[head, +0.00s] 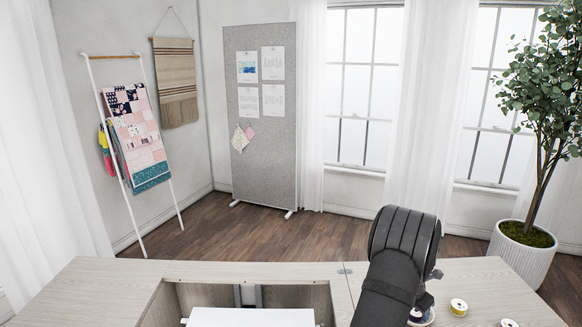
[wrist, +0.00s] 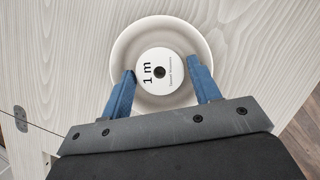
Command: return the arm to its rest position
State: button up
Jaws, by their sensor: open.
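My gripper (wrist: 161,70) is open, with its two blue fingers apart on either side of a white round spool (wrist: 171,66) marked "1 m". The spool lies flat in a shallow white dish (wrist: 126,43) on the wood-grain tabletop. I cannot tell how high the fingertips are above the dish. In the head view my dark arm reaches over the right part of the cabinet top and mostly hides my gripper. Part of the dish shows beside the arm.
Two small spools, one yellow-rimmed (head: 458,307) and one at the front edge (head: 508,323), stand right of my arm. The cabinet (head: 110,286) has an open recess with a white panel (head: 250,317). A potted tree (head: 521,262) stands behind on the right.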

jog(key=v, duration=1.1)
jog(key=x, duration=1.2)
notch_tip(320, 180, up, 4)
jog(key=shift+r, duration=0.2)
jog(key=s+d+r, duration=0.5)
jog(key=s+r, duration=0.2)
jog(key=s, duration=0.3)
jog(key=s+d+f+m+g, duration=0.1)
jog(key=s+d+m, duration=0.15)
jog(key=s, duration=0.45)
jog(key=s+d+m+g, duration=0.1)
jog(key=s+m, duration=0.2)
jog(key=s, duration=0.5)
jog(key=shift+h, duration=0.3)
jog(key=w+a+f, duration=0.1)
jog(key=w+f, duration=0.1)
jog(key=w, duration=0.1)
jog(key=w+f, duration=0.3)
jog(key=w, duration=0.1)
jog(key=w+a+f, duration=0.1)
jog(key=w+f, duration=0.2)
jog(key=w, duration=0.1)
jog(key=shift+w+a, duration=0.15)
jog(key=shift+a, duration=0.2)
jog(key=shift+f, duration=0.7)
jog(key=shift+o, duration=0.3)
